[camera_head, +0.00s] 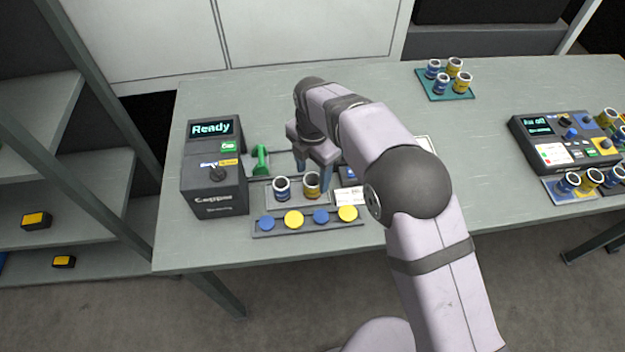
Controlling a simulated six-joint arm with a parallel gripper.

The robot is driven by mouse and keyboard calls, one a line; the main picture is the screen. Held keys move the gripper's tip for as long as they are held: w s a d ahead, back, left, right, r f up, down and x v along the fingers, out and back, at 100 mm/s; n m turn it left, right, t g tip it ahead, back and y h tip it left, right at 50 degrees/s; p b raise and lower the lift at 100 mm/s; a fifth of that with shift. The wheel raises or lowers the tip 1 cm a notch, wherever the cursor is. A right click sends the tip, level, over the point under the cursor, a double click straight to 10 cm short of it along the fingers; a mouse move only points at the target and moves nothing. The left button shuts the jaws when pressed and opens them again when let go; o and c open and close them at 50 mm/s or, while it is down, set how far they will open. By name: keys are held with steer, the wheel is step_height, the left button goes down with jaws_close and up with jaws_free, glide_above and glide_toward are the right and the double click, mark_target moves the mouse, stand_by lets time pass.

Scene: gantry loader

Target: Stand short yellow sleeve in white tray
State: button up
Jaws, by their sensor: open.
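My gripper (313,176) is open and points down over the grey fixture (262,194) in front of the black machine. A yellow sleeve (312,187) stands upright in this fixture, just below and between my fingertips as seen from here; I cannot tell whether they touch it. A blue sleeve (282,190) stands upright to its left. Other yellow sleeves stand at the back (463,84) and at the right edge (592,178). I cannot tell which is the short one. A white edge (427,143), possibly of the white tray, shows behind my arm, which hides the rest.
The black machine (215,170) with a "Ready" screen stands at left, a green lever (261,158) beside it. A strip (257,231) with blue and yellow discs lies in front. A teal mat (432,92) holds several sleeves. A control box (550,150) stands at right. The table's back middle is clear.

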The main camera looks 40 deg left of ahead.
steer(key=shift+d+r+b, duration=0.1)
steer(key=shift+r+b, duration=0.65)
steer(key=shift+r, duration=1.35)
steer(key=w+d+r+m, duration=0.1)
steer(key=w+d+m, duration=0.2)
steer(key=d+m, duration=0.75)
steer(key=w+d+r+m, duration=0.1)
steer(key=w+d+m, duration=0.4)
steer(key=d, duration=1.1)
steer(key=s+d+f+m, duration=0.3)
steer(key=s+d+m, duration=1.1)
steer(key=d+m, duration=0.4)
steer(key=shift+s+d, duration=0.25)
steer(key=shift+d, duration=0.3)
steer(key=shift+s+f+m, duration=0.1)
steer(key=shift+f+m, duration=0.05)
steer(key=shift+m, duration=0.1)
steer(key=shift+c, duration=1.7)
